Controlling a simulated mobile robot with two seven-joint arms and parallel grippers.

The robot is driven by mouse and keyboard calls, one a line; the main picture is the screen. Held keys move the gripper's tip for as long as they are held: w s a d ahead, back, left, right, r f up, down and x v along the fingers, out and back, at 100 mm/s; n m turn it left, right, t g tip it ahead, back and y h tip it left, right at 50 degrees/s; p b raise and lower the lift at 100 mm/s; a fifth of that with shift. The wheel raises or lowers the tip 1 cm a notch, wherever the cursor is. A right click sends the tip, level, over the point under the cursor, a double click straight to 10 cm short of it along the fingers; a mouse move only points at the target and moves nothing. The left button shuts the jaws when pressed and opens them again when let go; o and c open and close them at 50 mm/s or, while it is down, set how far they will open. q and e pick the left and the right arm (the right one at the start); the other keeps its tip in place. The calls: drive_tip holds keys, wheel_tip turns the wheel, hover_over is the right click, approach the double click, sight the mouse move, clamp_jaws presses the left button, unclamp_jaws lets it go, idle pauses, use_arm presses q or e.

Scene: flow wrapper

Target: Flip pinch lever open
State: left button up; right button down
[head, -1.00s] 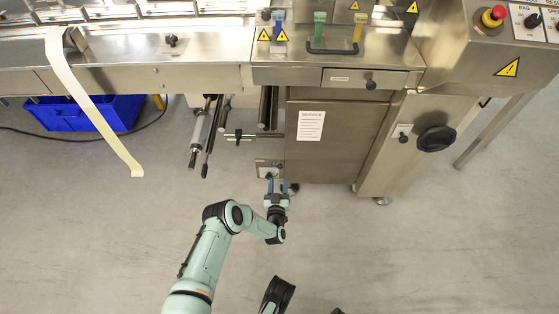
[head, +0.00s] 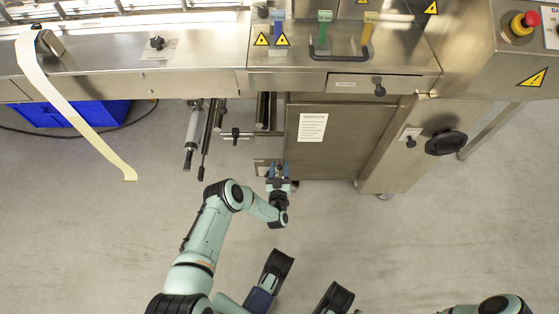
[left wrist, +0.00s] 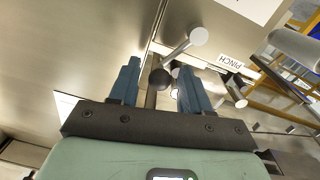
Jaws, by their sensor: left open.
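The pinch lever is not clear in the head view. In the left wrist view, a black ball knob (left wrist: 160,78) on a short stem shows between the two blue fingers of my left gripper (left wrist: 158,82). A metal rod with a pale round end (left wrist: 198,36) runs up and right from near the knob. An upside-down PINCH label (left wrist: 230,62) is right of it. My left gripper is open, with a finger on either side of the knob; contact cannot be told. In the head view, my left gripper (head: 277,171) is at the small metal plate (head: 262,164) under the machine.
Rollers and rods (head: 205,140) hang under the machine, left of my gripper. The steel cabinet (head: 340,145) stands close on the right. A pale film strip (head: 75,112) hangs at the left above a blue crate (head: 75,114). The floor in front is clear.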

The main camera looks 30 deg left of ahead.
use_arm(q)
drive_tip(key=shift+w+a, duration=0.15)
drive_tip(key=shift+w, duration=0.1)
use_arm(e)
drive_tip(key=shift+w+a+r, duration=0.1)
drive_tip(key=shift+w+a, duration=0.2)
drive_tip(key=shift+w, duration=0.25)
use_arm(q)
clamp_jaws()
drive_tip(key=shift+w+d+f+m, duration=0.15)
drive_tip(key=shift+d+m, duration=0.15)
drive_tip(key=shift+m, duration=0.3)
use_arm(e)
drive_tip(key=shift+r, duration=0.1)
use_arm(q)
unclamp_jaws()
use_arm(e)
drive_tip(key=shift+w, duration=0.1)
